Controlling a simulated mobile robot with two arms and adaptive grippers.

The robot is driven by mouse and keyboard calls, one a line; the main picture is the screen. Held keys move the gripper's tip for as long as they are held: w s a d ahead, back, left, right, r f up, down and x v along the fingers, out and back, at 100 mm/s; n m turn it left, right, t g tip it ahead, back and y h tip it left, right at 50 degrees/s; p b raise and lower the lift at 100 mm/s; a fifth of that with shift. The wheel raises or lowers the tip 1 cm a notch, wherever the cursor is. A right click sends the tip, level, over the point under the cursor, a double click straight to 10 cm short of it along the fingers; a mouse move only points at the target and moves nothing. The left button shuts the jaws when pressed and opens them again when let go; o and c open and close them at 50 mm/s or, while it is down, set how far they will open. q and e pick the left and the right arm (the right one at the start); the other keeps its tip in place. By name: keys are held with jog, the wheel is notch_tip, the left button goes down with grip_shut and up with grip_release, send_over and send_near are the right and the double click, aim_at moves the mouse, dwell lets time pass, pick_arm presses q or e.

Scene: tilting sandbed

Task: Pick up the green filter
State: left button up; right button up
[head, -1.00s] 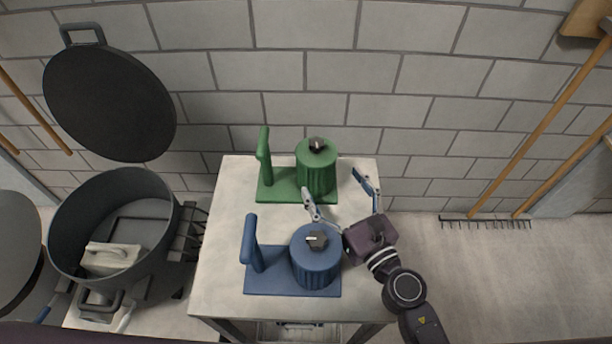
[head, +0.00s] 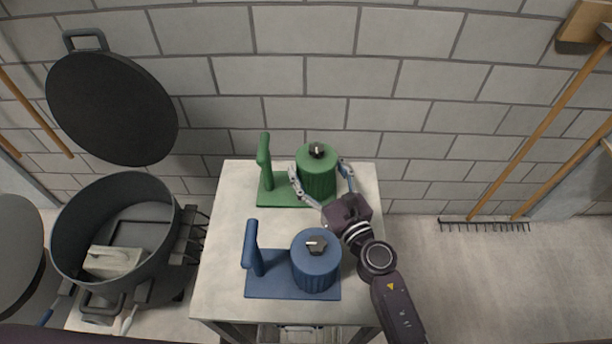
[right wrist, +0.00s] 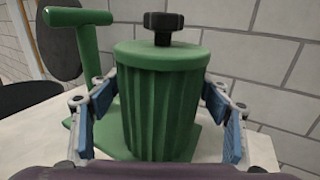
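The green filter (head: 316,173) is a ribbed green cylinder with a dark knob on its lid. It stands upright on a green base with a post and handle (head: 265,160), at the back of the white table. In the right wrist view the filter (right wrist: 160,100) fills the middle. My right gripper (head: 320,177) is open, with one finger on each side of the filter. In the right wrist view its blue finger pads (right wrist: 160,112) flank the cylinder; whether they touch it I cannot tell. My left gripper is not in view.
A blue filter (head: 316,262) on a blue stand is at the table's (head: 222,225) front, close to my right arm. A grey pot (head: 118,225) with its round lid raised stands at the left. A brick wall is behind; rakes (head: 540,115) lean at the right.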

jog(key=c, duration=1.2)
jog(key=shift+r, duration=0.1)
jog(key=shift+c, duration=0.2)
